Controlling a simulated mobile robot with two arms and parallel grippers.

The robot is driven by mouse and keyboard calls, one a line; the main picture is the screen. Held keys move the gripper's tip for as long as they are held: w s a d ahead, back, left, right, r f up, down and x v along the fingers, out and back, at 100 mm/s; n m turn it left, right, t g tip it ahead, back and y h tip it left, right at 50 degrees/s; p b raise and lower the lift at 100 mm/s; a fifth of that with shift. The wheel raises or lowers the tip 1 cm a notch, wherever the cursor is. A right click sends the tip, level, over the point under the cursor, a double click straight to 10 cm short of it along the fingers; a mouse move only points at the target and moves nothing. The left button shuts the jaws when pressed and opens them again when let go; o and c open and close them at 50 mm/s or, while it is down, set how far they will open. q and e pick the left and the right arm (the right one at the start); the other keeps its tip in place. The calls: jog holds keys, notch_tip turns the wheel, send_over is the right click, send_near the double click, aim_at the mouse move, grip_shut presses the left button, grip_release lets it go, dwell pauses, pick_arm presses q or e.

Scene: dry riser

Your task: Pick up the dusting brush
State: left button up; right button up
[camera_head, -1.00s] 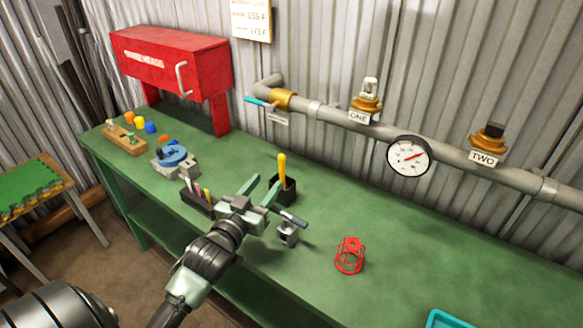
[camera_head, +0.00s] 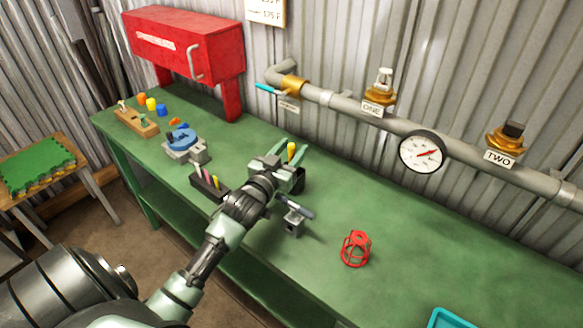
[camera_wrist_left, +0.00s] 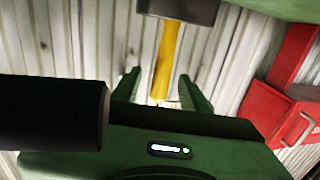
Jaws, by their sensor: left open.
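What I take for the dusting brush shows as a yellow handle (camera_head: 291,150) standing upright in a black holder (camera_head: 299,185) on the green bench. In the left wrist view, which is upside down, the yellow handle (camera_wrist_left: 166,60) sticks out of the dark holder (camera_wrist_left: 178,10). My left gripper (camera_head: 289,147) is open at the handle, with its fingers (camera_wrist_left: 159,82) on either side of it; whether they touch it I cannot tell. The brush's lower end is hidden in the holder. My right gripper is not in view.
A small stand with a dark-handled tool (camera_head: 296,207) is close right of my left wrist. A black pen box (camera_head: 208,188) is left of it. A red cage (camera_head: 355,248) stands to the right. The pipe with gauge (camera_head: 422,152) runs behind. Bench's right middle is clear.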

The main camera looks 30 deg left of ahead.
pick_arm(q)
grip_shut()
